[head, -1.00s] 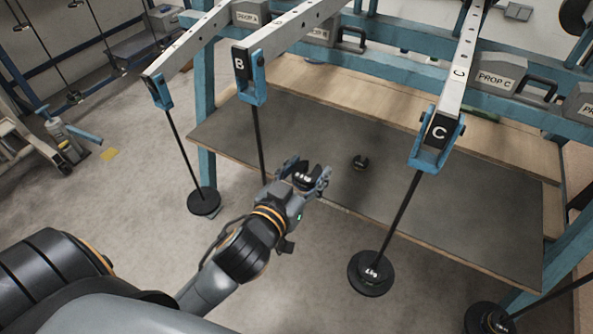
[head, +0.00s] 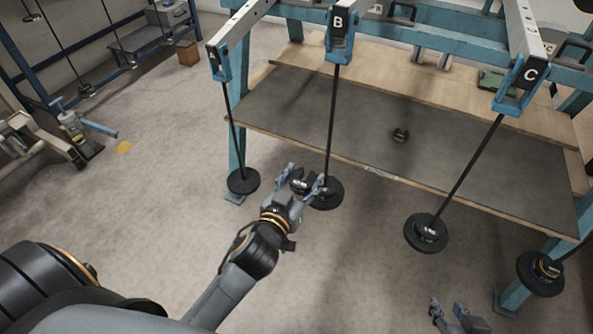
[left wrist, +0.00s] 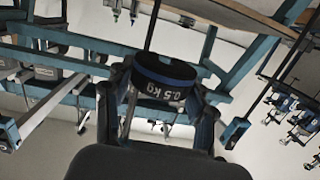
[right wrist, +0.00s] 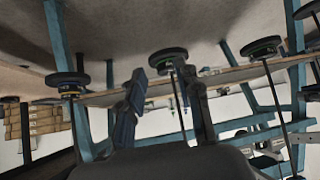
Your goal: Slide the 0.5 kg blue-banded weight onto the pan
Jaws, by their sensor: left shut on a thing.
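The blue-banded 0.5 kg weight (left wrist: 165,82) fills the middle of the left wrist view, between my left gripper's fingers. In the head view the dark weight (head: 299,185) is held level in my left gripper (head: 308,186), which is shut on it. Pan B (head: 332,198), a black disc on a rod under beam B, hangs close beside and partly behind the gripper. The weight overlaps its left side in view; I cannot tell whether they touch. My right gripper (head: 452,318) is empty and open, low in the head view, with its fingers apart in the right wrist view (right wrist: 166,92).
Pan C (head: 412,238) and another loaded pan (head: 545,285) hang to the right. A pan (head: 243,181) hangs left of pan B. The floor around my left arm is clear.

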